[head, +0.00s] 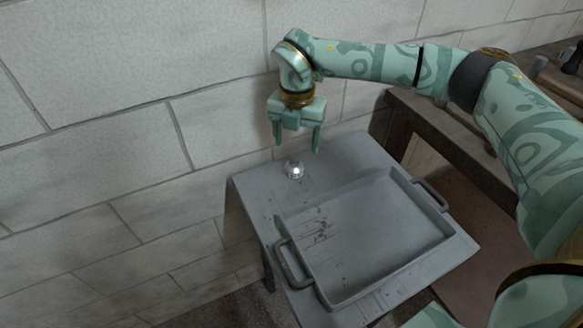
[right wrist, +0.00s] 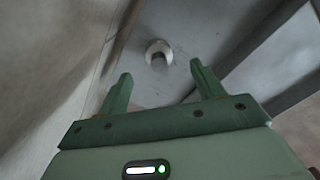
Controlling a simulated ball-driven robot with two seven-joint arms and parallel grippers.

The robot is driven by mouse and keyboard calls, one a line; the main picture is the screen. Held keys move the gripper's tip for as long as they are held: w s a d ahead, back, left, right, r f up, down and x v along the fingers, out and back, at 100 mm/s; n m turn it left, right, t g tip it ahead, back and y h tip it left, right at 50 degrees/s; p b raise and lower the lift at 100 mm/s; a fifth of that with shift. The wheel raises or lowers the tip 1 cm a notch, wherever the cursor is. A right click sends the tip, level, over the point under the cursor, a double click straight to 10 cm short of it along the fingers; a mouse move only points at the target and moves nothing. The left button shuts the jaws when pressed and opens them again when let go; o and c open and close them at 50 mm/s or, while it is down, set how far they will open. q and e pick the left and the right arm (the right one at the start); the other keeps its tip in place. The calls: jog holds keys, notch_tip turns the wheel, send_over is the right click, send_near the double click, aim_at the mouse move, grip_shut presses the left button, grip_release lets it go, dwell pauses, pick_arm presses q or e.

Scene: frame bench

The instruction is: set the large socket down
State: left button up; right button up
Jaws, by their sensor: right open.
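The large socket (head: 294,169) is a small, shiny metal piece standing on the grey metal table (head: 250,195), near its back left part, beside the tray. It also shows in the right wrist view (right wrist: 158,53), as a pale ring with a dark middle, beyond the fingertips. My right gripper (head: 296,148) is above the socket, pointing down, with its two green fingers apart and nothing between them. Its fingers (right wrist: 160,82) frame the socket from a distance in the right wrist view. My left gripper is not in view.
A grey tray (head: 345,296) with two side handles covers much of the table and looks empty apart from dark marks. A wall of large pale blocks (head: 130,150) stands close behind and left. A brown wooden bench (head: 440,125) stands at the right. Bare table surrounds the socket.

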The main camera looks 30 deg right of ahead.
aim_at(294, 158)
notch_tip(294, 158, down, 2)
jog(key=shift+a+f+b, duration=0.1)
jog(key=shift+f+b, duration=0.1)
jog(key=shift+b, duration=0.1)
jog(key=f+b, duration=0.2)
jog(key=f, duration=0.3)
jog(key=shift+a+b, duration=0.2)
jog(key=shift+b, duration=0.1)
jog(key=shift+s+r, duration=0.1)
jog(key=shift+r, duration=0.05)
jog(key=shift+c, duration=0.9)
jog(key=c, duration=0.9)
